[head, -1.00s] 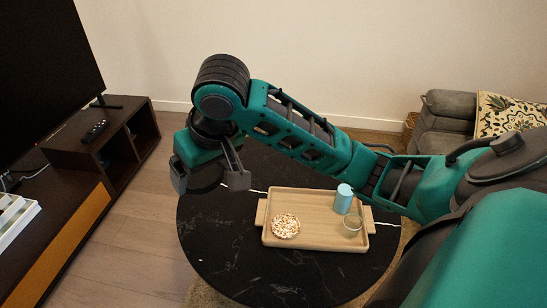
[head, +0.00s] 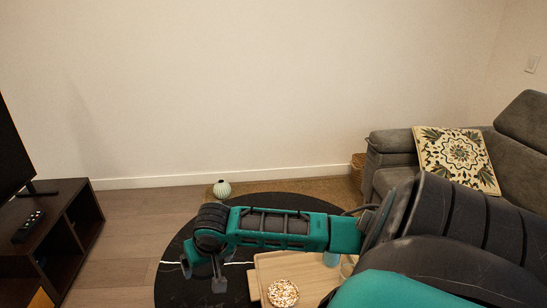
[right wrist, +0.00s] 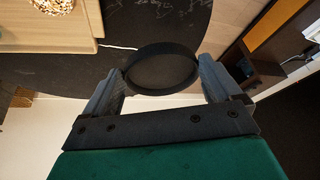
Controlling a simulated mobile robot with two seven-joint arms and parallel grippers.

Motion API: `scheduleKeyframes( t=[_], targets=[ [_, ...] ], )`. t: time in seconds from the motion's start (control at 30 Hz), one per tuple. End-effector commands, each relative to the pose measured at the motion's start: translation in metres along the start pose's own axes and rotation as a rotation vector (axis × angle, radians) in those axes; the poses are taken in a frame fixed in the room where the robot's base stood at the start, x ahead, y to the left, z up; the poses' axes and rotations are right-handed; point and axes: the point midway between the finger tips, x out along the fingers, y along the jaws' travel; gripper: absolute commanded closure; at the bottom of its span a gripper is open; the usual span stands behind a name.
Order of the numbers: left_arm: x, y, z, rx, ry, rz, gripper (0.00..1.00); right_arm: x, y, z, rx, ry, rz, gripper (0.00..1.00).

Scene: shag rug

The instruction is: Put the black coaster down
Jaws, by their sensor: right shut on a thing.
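The black coaster (right wrist: 160,72) is a round dark disc with a raised rim, in the right wrist view. My right gripper (right wrist: 158,80) is shut on it, with a finger at each side. In the head view my right gripper (head: 202,273) hangs over the left part of the round black table (head: 178,292), fingers downward. I cannot make out the coaster clearly there. Whether it touches the tabletop, I cannot tell. My left gripper is not in view.
A wooden tray (head: 258,272) on the table holds a patterned bowl (head: 283,293) and a light-blue cup (head: 331,259), partly hidden by my arm. A white cable (right wrist: 116,46) lies near the coaster.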

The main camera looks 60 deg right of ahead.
Motion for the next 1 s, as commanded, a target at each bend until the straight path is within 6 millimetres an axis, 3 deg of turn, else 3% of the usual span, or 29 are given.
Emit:
scheduleKeyframes(
  t=[0.03,0.2,0.7,1.0],
  targets=[
    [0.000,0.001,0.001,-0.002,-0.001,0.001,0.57,0.008,0.012,0.002,0.016,-0.001,0.011,0.38],
    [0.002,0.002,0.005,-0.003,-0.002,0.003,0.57,0.028,0.029,0.007,0.041,0.001,0.018,0.38],
    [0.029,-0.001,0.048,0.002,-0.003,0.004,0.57,0.144,0.035,0.055,0.042,0.001,0.017,0.38],
    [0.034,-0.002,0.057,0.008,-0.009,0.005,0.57,0.169,0.036,0.065,0.040,0.002,0.016,0.38]
  ],
)
